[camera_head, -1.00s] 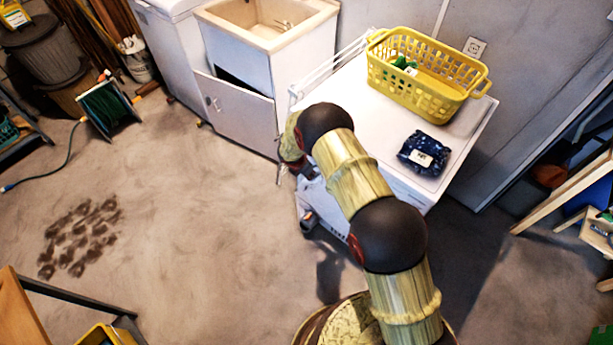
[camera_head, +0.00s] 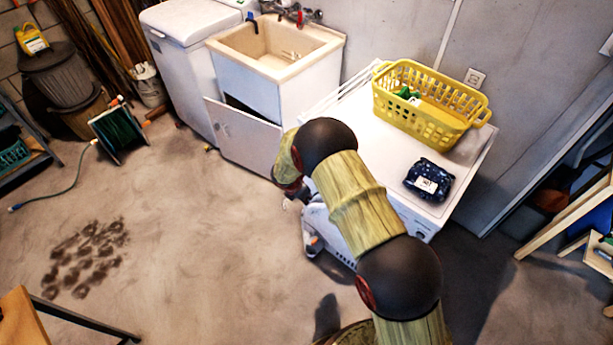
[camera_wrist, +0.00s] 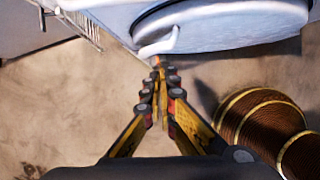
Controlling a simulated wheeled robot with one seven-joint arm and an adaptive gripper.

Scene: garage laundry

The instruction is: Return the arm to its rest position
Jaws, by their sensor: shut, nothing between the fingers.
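My arm reaches out from the bottom of the head view and bends down in front of the white machine (camera_head: 385,205). My gripper (camera_wrist: 160,68) shows in the wrist view with its fingers together and nothing between them. It points toward the machine's round door (camera_wrist: 225,25) and the door's pale handle (camera_wrist: 160,45). I cannot tell whether the fingertips touch the door. In the head view the gripper end is mostly hidden behind my arm.
A yellow basket (camera_head: 400,115) and a dark blue packet (camera_head: 428,180) rest on the machine's top. A sink cabinet (camera_head: 300,95) with an open door (camera_head: 240,140) stands to the left. A green hose reel (camera_head: 118,130) is farther left. The middle floor is clear.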

